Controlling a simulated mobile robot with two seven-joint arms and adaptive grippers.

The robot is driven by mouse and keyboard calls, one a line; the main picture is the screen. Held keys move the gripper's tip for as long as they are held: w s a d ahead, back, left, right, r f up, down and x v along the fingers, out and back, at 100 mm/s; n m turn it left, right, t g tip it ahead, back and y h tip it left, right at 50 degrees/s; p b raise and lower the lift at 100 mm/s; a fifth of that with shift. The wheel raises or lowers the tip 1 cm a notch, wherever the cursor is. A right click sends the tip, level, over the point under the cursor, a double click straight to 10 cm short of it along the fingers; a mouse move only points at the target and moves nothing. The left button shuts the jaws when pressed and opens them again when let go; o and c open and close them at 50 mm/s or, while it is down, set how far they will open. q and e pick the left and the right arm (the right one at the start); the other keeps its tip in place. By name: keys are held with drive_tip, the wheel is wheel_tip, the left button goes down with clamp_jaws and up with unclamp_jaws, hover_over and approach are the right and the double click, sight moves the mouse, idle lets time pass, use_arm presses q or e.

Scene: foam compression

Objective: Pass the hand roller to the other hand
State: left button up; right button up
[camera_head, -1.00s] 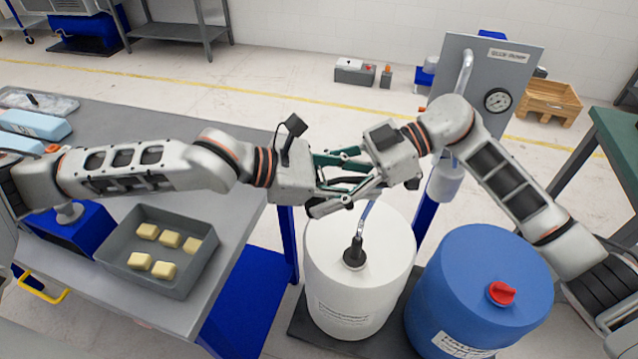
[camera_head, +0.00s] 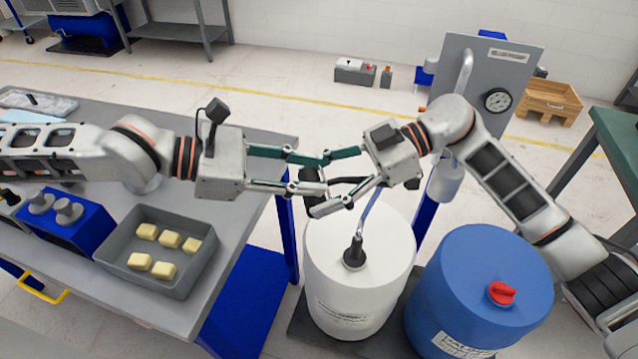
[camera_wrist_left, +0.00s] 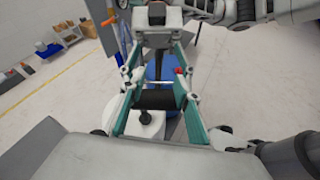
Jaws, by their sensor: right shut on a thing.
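The hand roller (camera_head: 313,187) is a black cylinder with a dark handle, held in the air above the white drum. My right gripper (camera_head: 333,180) is shut on it, its arm coming in from the right. My left gripper (camera_head: 303,172) faces it from the left with its fingers apart. In the left wrist view the black roller (camera_wrist_left: 156,99) shows between the tips of the open teal fingers of my left gripper (camera_wrist_left: 157,88). Whether those fingers touch the roller I cannot tell. Fingers hide part of the handle.
A white drum (camera_head: 335,285) with a black fitting and a blue drum (camera_head: 470,270) with a red cap stand below. A grey tray (camera_head: 185,280) of several yellow blocks sits on the table (camera_head: 225,160) at left. A gauge panel (camera_head: 510,75) stands behind.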

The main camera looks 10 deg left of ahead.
use_arm(q)
drive_tip(key=shift+s+a+r, duration=0.15)
drive_tip(key=shift+a+r, duration=0.05)
drive_tip(key=shift+a, duration=0.3)
